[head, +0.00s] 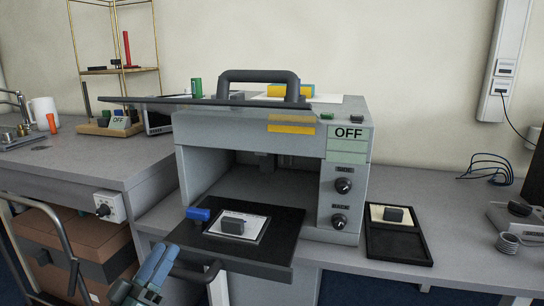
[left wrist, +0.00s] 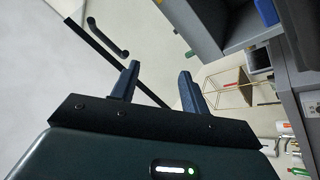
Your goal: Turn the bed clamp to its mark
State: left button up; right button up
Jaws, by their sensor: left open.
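A small blue block, which looks like the bed clamp (head: 198,214), sits at the left edge of the black pull-out bed (head: 275,232) of a grey test machine. A blue piece at the upper right of the left wrist view (left wrist: 267,12) looks like the same clamp. No mark for it can be made out. My left gripper (head: 163,256) is open and empty, below and left of the clamp and apart from it. Its two blue-grey fingers stand apart in the left wrist view (left wrist: 158,85). My right gripper is not in view.
The bed carries a white card with a grey block (head: 233,226) and has a dark front handle (head: 196,272). A black tray (head: 398,244) lies to the right.

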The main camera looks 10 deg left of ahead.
pick_arm(q)
jog(key=s+d+f+m+g+h, duration=0.1)
jog(key=s+d+f+m+g, duration=0.55)
jog(key=s+f, duration=0.25)
jog(key=s+d+f+m+g, duration=0.5)
jog(key=s+d+f, duration=0.2)
jog(key=s+f, duration=0.2)
jog(key=w+d+r+n+g+y+p, duration=0.1)
jog(key=w+r+n+y+p, duration=0.2)
jog(key=p, duration=1.4)
notch_tip(320, 180, up, 3)
jog(key=shift+r+n, duration=0.15)
jog(key=shift+n, duration=1)
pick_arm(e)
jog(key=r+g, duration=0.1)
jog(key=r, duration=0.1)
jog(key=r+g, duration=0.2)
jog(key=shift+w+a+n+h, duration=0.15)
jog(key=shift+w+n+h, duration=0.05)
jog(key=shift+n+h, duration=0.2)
pick_arm(q)
jog(key=shift+d+f, duration=0.1)
jog(key=shift+f, duration=0.15)
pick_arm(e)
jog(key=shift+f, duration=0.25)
